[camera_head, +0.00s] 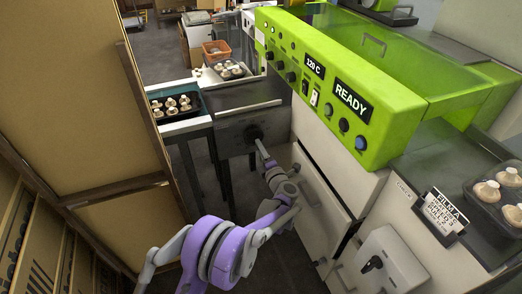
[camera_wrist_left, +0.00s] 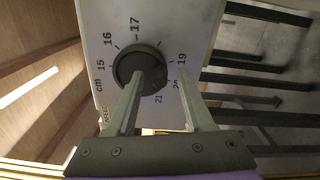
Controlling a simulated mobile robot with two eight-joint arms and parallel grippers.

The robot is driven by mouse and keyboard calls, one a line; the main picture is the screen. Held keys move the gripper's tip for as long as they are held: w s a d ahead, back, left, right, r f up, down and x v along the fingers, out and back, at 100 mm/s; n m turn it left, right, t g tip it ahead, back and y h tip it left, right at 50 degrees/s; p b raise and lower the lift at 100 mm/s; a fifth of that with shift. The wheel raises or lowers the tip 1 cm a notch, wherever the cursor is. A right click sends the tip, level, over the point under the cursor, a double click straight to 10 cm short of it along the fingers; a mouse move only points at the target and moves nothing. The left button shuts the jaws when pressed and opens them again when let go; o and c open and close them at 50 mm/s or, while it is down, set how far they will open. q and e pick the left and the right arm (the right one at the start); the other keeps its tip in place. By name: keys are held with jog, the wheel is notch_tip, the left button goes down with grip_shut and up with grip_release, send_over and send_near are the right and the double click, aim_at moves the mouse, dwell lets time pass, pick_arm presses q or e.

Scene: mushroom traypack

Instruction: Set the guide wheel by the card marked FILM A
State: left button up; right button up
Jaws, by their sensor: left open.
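The guide wheel is a dark round knob (camera_head: 253,132) on the grey end plate beside the green machine. The left wrist view shows the wheel (camera_wrist_left: 138,64) on a pale dial plate (camera_wrist_left: 180,22) marked in cm, with numbers from 15 to 21 readable around it. I cannot make out a pointer. My left gripper (camera_head: 261,148) is open in front of the wheel. In the wrist view its fingers (camera_wrist_left: 162,80) reach toward it, one overlapping the wheel and one to its right. Contact is unclear. The FILM A card (camera_head: 441,211) stands at the right; its lower lines are too small to read.
The green machine (camera_head: 400,105) shows 120 C and READY. Mushroom trays sit at the right (camera_head: 486,194) and on the far-left conveyor (camera_head: 171,104). An orange basket (camera_head: 216,51) stands behind. A brown partition (camera_head: 85,90) closes the left side.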

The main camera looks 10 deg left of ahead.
pick_arm(q)
jog(key=shift+s, duration=0.1)
jog(key=p+v, duration=0.1)
jog(key=v, duration=0.9)
jog(key=shift+s+d+p, duration=0.25)
jog(key=shift+p, duration=0.05)
